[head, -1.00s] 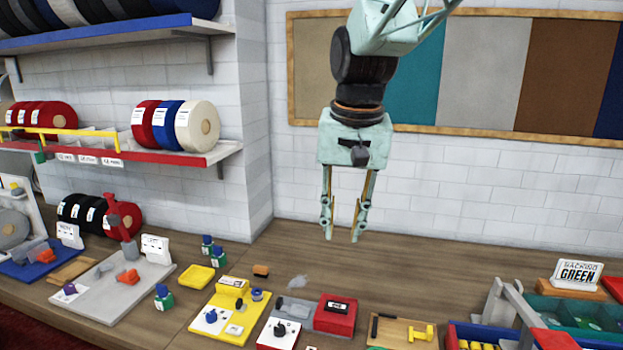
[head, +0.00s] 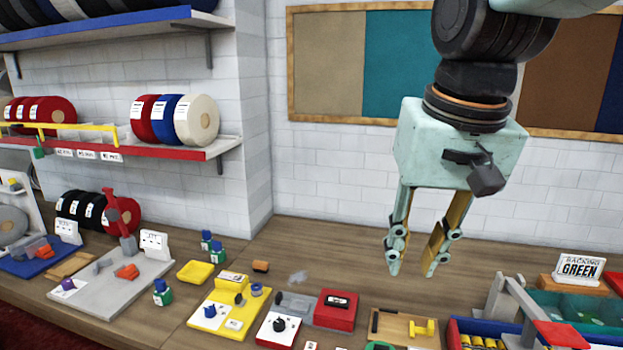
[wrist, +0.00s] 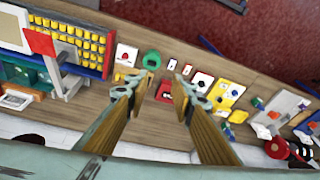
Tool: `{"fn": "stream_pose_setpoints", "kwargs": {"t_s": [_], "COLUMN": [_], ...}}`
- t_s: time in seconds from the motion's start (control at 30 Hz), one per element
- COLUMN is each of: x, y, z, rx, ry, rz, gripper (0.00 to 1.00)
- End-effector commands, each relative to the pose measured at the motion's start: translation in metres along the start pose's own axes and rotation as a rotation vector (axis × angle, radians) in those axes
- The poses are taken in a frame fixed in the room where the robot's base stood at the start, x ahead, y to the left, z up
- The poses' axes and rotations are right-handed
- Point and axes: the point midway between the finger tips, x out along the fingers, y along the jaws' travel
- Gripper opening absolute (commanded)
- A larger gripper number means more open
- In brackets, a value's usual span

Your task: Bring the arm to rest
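My gripper (head: 416,262) hangs fingers-down above the workbench (head: 300,245) in the head view, in front of the brick wall. Its two fingers are apart with nothing between them. It also shows in the wrist view (wrist: 160,82), where the fingers stand apart over the bench. The fingertips are clear of the bench top and of everything on it.
Below stand a red box (head: 335,308), a yellow tray with a knob (head: 232,318) and a wooden tray (head: 402,330). A green bin (head: 570,305) and a "BACKING GREEN" sign (head: 579,267) are at right. Shelves with tape rolls (head: 196,120) are at left.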

Motion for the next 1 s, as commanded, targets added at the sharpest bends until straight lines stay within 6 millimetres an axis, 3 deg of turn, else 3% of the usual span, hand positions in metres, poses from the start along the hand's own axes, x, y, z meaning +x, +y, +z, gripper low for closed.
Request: {"fn": "stream_pose_setpoints", "kwargs": {"t_s": [0.53, 1.0], "x": [-0.005, 0.006], "y": [0.04, 0.063], "z": [0.093, 0.166], "rx": [-0.035, -0.066], "ry": [0.047, 0.08], "rz": [0.012, 0.026], "gripper": [0.23, 0.23]}}
